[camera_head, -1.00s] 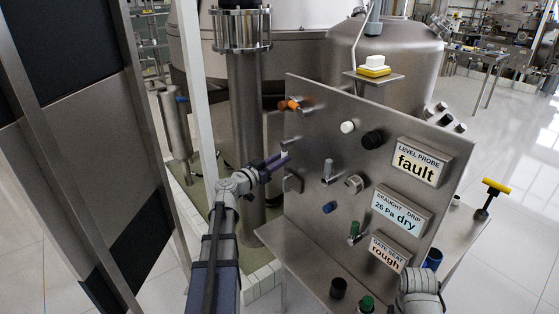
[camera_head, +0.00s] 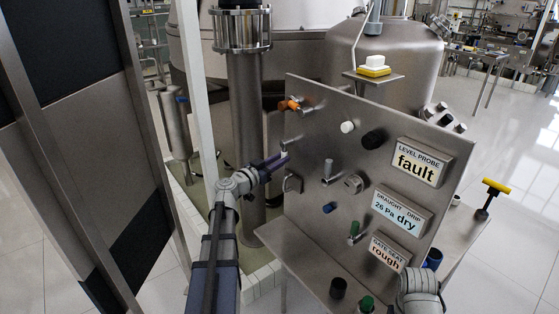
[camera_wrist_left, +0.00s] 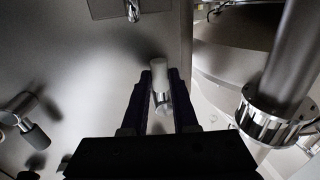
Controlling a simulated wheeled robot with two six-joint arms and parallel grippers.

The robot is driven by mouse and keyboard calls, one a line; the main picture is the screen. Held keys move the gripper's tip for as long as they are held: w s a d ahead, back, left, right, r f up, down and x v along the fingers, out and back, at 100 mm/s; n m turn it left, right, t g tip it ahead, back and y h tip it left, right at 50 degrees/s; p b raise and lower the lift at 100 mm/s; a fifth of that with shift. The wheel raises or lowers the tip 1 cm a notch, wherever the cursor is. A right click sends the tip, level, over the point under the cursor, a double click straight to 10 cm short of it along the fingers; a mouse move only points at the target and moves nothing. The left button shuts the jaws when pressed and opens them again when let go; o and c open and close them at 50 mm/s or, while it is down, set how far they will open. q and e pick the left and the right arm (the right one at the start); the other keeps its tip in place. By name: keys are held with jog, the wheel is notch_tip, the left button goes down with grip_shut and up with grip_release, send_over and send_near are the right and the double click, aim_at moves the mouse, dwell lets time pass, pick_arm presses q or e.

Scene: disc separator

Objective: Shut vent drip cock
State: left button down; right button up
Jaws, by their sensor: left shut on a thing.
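My left gripper (camera_head: 276,160) is at the left edge of the upright steel panel (camera_head: 310,130). It is shut on a small pale-tipped lever handle (camera_wrist_left: 159,72), which stands between the two dark fingers in the left wrist view. I take this handle for the vent drip cock, but no label on it is readable. Its pale tip also shows at the fingertips in the head view (camera_head: 284,154). The cock's body is mostly hidden. The draught and drip display (camera_head: 402,212) reads "26 Pa" and "dry".
The panel also carries an orange handle (camera_head: 290,104), a white knob (camera_head: 347,127), a black knob (camera_head: 373,139), a grey-tipped lever (camera_head: 328,168) and a green-tipped lever (camera_head: 354,229). A thick steel column (camera_head: 245,130) stands close behind the left gripper.

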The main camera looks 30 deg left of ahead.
dwell(0.4)
pick_arm(q)
jog(key=n+p, duration=0.1)
jog(key=d+n+p, duration=0.1)
jog(key=n, duration=0.1)
jog(key=s+d+r+n+g+p, duration=0.1)
jog(key=shift+n, duration=0.3)
jog(key=n+p, duration=0.1)
jog(key=d+r+n+p, duration=0.1)
jog(key=n, duration=0.1)
jog(key=shift+s+g+h, duration=0.15)
jog(key=shift+g+h, duration=0.15)
jog(key=n, duration=0.1)
jog(key=r+n+p, duration=0.1)
jog(key=d+n+h+p, duration=0.1)
jog(key=n, duration=0.1)
jog(key=shift+s+r+g, duration=0.15)
jog(key=shift+r+g, duration=0.2)
jog(key=shift+g, duration=0.05)
jog(key=shift+r+n+g+h+p, duration=0.2)
jog(key=shift+r+n+p, duration=0.25)
jog(key=shift+n+p, duration=0.4)
jog(key=shift+r+n+g+h+p, duration=0.1)
jog(key=shift+r+n+h+p, duration=0.3)
jog(key=shift+n, duration=0.75)
jog(key=shift+r, duration=0.1)
jog(key=c, duration=0.7)
grip_release()
jog(key=shift+s, duration=0.15)
